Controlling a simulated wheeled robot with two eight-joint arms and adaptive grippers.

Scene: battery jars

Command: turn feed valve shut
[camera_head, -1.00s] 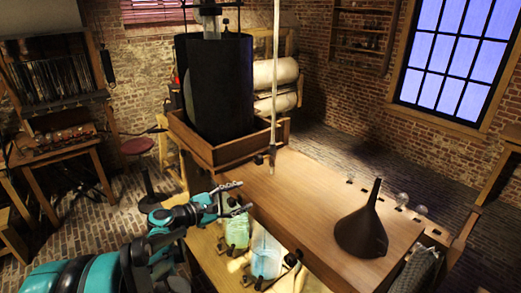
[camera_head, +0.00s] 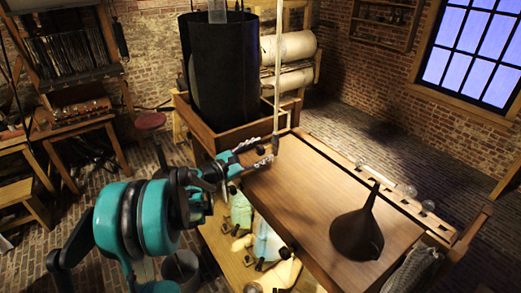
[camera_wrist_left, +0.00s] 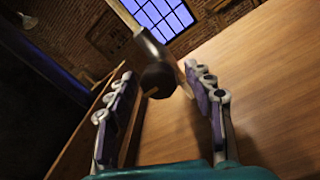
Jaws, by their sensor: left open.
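The feed valve appears to be the dark fitting (camera_head: 275,144) at the lower end of a pale upright tube (camera_head: 280,60), over the far left corner of the tabletop. My left gripper (camera_head: 266,150) is open, its fingers pointing right at this fitting. In the left wrist view, a dark rounded piece with a lighter stem (camera_wrist_left: 157,78) shows between and beyond the fingertips of my left gripper (camera_wrist_left: 158,84). I cannot tell whether a finger touches it. The valve's handle position is too small to read. My right gripper is not in view.
A black tank (camera_head: 222,75) stands in a wooden tray (camera_head: 235,138) behind the gripper. A black funnel (camera_head: 357,235) stands on the tabletop (camera_head: 300,195). Greenish glass jars (camera_head: 241,212) sit on a lower shelf. The tabletop's left part is clear.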

